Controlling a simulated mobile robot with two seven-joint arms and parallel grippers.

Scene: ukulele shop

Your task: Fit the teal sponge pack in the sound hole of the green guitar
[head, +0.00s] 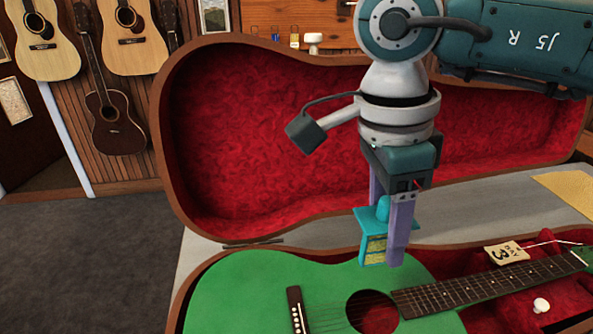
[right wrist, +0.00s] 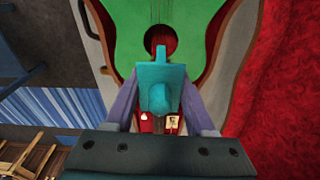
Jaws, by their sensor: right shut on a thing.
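The green guitar (head: 258,287) lies face up in a red-lined case, its strings running over its round sound hole (head: 372,312). The teal sponge pack (head: 372,222) has a wide top plate with a knob and a yellowish patterned body below. My right gripper (head: 385,255) is shut on the pack and holds it above the guitar's far edge in the head view. My left gripper is in neither view.
The open case lid (head: 230,130) stands up behind the guitar. A tag marked 3 (head: 506,252) lies by the neck, and a white knob-like thing (head: 541,305) sits on the red lining. Guitars (head: 110,120) hang on the wall at the left.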

